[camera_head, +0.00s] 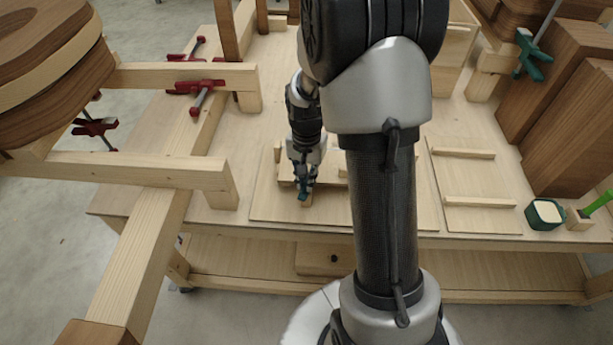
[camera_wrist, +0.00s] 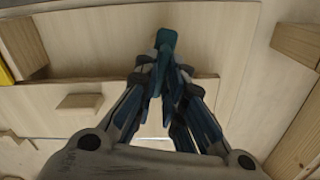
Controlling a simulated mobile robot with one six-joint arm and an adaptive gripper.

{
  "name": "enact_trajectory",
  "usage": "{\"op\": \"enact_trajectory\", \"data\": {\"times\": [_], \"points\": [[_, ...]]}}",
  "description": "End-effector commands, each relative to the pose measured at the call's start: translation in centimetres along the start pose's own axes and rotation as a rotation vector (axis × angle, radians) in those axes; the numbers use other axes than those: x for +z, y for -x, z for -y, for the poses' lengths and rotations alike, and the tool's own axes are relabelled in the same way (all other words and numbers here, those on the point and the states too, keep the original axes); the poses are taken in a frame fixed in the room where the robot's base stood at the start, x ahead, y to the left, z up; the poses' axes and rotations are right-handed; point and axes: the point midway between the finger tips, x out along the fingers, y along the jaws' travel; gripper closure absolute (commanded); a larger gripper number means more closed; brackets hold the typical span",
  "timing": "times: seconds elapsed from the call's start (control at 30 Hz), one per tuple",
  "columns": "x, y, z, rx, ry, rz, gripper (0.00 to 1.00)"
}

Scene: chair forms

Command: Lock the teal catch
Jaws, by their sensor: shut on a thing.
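The teal catch (camera_wrist: 166,40) shows in the wrist view as a small rounded teal tab on a pale wooden board, at the tips of my gripper (camera_wrist: 163,72). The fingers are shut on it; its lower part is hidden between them. In the head view my gripper (camera_head: 305,183) points down at the board (camera_head: 270,208) on the workbench, and a bit of the teal catch (camera_head: 303,197) shows at its fingertips. I cannot tell which way the catch is turned.
A second board with wooden strips (camera_head: 480,202) lies to the right. Red clamps (camera_head: 200,86) hold a wooden frame at left. Tall brown wooden blocks (camera_head: 560,90) stand at right.

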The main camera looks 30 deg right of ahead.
Motion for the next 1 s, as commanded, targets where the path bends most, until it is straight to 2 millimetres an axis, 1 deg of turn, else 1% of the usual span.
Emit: {"op": "enact_trajectory", "data": {"times": [0.23, 0.53, 0.87, 0.9, 1.0], "points": [[-0.01, 0.03, 0.0, 0.0, 0.026, 0.0, 1.0], [-0.01, 0.04, 0.01, 0.0, 0.264, 0.0, 1.0], [-0.02, 0.02, 0.01, 0.0, 0.288, -0.001, 1.0], [-0.02, 0.01, 0.01, 0.0, 0.288, -0.001, 0.87], [-0.02, 0.02, 0.01, 0.0, 0.287, -0.001, 0.81]]}}
